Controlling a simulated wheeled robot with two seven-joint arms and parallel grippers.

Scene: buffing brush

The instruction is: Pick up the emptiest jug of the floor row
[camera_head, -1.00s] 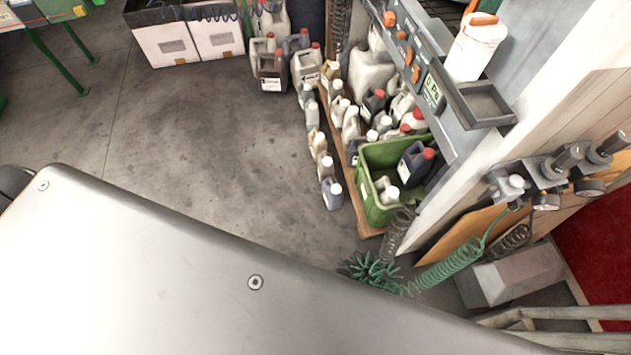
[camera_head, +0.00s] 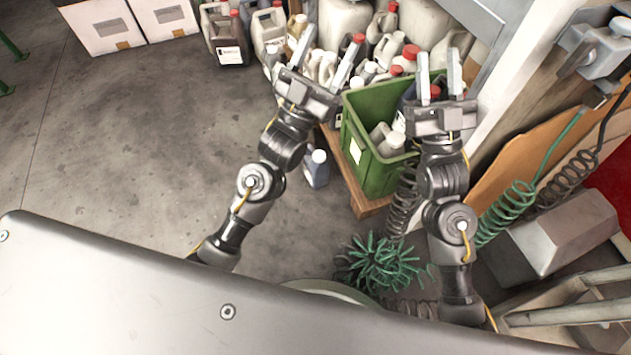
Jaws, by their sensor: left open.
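The floor row of jugs runs along the left side of the wooden pallet. Its near end is a grey-blue jug with a white cap (camera_head: 317,172), upright on the floor. Farther up, the row is largely hidden behind my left arm and gripper. My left gripper (camera_head: 325,60) is open and empty, above the row and the pallet's jugs, with its fingers pointing away. My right gripper (camera_head: 438,65) has its fingers apart with nothing between them, over the far right part of the green crate. I cannot tell fill levels from this view.
A green crate (camera_head: 372,168) holding jugs stands on the wooden pallet (camera_head: 368,207), with more jugs behind. Coiled hoses (camera_head: 505,215) and a wall panel are at right. The floor at left is clear.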

